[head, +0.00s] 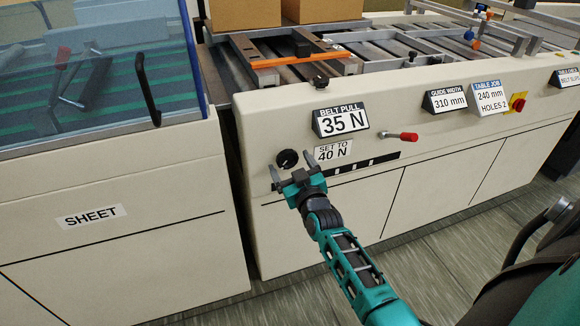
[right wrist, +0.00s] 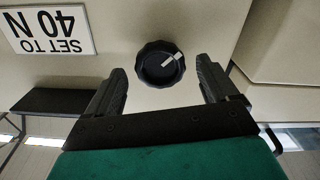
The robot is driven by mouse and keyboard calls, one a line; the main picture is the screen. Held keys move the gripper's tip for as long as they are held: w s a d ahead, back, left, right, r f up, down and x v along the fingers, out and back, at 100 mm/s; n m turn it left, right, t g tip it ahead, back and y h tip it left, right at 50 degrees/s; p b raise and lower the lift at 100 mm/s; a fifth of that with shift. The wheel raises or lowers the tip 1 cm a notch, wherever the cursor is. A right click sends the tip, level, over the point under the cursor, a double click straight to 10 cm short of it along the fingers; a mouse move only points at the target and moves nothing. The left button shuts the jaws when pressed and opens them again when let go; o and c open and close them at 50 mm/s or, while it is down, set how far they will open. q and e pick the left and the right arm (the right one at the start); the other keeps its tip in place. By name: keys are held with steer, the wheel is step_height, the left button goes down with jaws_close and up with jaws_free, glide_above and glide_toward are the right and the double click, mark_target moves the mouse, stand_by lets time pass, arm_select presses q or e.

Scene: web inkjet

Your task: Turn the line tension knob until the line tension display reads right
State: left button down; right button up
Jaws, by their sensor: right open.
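The line tension knob (head: 287,159) is a round black dial with a white pointer mark on the cream machine front. In the right wrist view the knob (right wrist: 160,64) lies ahead, between and just beyond the fingertips. The display (head: 341,120) above it is labelled BELT PULL and reads 35 N. A label (head: 333,151) beside the knob says SET TO 40 N; it also shows in the right wrist view (right wrist: 47,28). My right gripper (head: 291,176) is open and empty, just below the knob, apparently not touching it. My left gripper is not in view.
A red-handled lever (head: 400,136) sticks out right of the label. Guide width (head: 445,100) and table job (head: 491,96) plates stand further right, near a red and yellow switch (head: 518,102).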

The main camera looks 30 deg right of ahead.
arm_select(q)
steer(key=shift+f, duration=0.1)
arm_select(e)
steer(key=shift+w+d, duration=0.15)
steer(key=shift+w, duration=0.45)
steer(key=c, duration=1.1)
steer(key=shift+o, duration=0.2)
steer(key=shift+r+m+p, duration=0.1)
steer(key=shift+m+p, duration=0.25)
steer(key=shift+m, duration=0.35)
steer(key=shift+m+p, duration=0.3)
steer(key=shift+m, duration=1)
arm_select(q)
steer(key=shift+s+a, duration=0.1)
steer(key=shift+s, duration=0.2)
